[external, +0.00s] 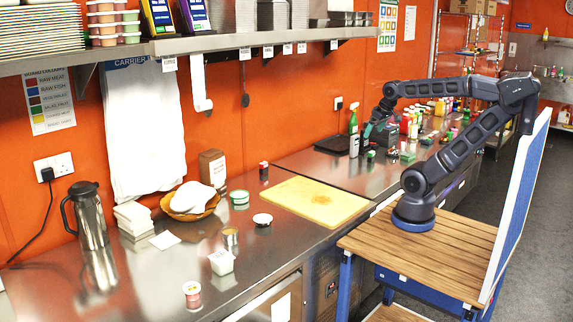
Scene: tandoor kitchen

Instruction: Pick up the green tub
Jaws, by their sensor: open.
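A small round tub with a green band and a pale top (239,200) stands on the steel counter. It is left of the yellow cutting board and to the right of a bowl with a white bundle. It looks upright, with nothing on it. My gripper (371,130) is far to the right of the tub, above the far part of the counter beside a green spray bottle (353,134). The gripper is small in the view; it is open, and I see nothing held in it.
A yellow cutting board (318,203), a brown container (213,168), a small dark bowl (262,219), a metal cup (231,238), a white tub (221,262) and a red-labelled tub (192,294) share the counter. A steel flask (89,215) stands left. Shelf (200,42) overhangs the back.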

